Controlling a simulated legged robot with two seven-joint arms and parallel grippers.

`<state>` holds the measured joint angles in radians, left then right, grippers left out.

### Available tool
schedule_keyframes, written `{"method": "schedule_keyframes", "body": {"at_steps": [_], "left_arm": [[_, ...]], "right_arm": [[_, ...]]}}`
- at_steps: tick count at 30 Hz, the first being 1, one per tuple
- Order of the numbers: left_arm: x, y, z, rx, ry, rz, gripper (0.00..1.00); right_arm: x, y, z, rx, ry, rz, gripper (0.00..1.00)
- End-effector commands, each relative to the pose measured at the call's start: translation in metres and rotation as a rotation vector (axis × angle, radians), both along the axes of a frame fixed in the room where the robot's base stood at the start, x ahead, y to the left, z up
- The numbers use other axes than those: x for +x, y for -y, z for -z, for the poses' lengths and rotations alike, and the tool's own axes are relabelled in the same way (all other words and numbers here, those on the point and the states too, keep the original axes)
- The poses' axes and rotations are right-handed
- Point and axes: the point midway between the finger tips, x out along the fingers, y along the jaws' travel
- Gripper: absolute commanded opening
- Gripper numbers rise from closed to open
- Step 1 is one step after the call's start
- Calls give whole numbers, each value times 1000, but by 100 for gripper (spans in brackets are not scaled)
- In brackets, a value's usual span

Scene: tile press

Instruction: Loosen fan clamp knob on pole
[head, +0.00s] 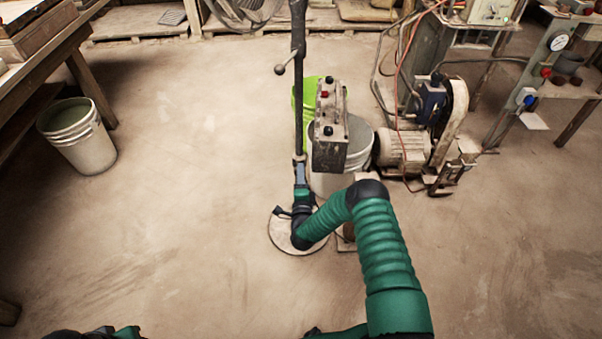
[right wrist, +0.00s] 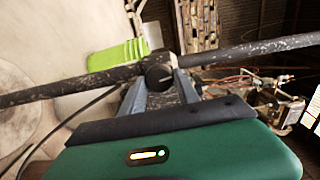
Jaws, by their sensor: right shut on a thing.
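A dark upright pole (head: 297,120) rises from a pale round base (head: 283,240) on the floor. A dark clamp (head: 297,55) with a small ball-ended lever (head: 280,69) sits high on the pole. My right gripper (head: 300,168) reaches up to the lower pole and hides part of it. In the right wrist view, the pole (right wrist: 250,50) runs across the picture. The right gripper's grey fingers (right wrist: 158,88) are shut on a dark round knob (right wrist: 158,75) at the pole's joint. A dark bar stands out beyond that joint. My left gripper is out of view.
A motor with pump (head: 405,150) is further right. Another bucket (head: 80,140) stands far left. The floor between is clear.

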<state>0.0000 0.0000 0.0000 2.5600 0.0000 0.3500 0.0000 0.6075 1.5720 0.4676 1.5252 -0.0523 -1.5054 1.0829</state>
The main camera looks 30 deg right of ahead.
Motion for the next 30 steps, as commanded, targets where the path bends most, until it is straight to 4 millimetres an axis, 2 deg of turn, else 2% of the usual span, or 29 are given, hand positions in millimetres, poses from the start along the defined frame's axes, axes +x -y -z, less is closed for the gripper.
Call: {"method": "schedule_keyframes", "body": {"at_steps": [1,15,30], "left_arm": [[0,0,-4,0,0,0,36],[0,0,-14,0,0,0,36],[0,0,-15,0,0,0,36]], "right_arm": [[1,-4,1,-27,-26,-9,0],[1,-5,3,-262,-172,-12,0],[0,-6,5,-299,-199,-13,0]]}}
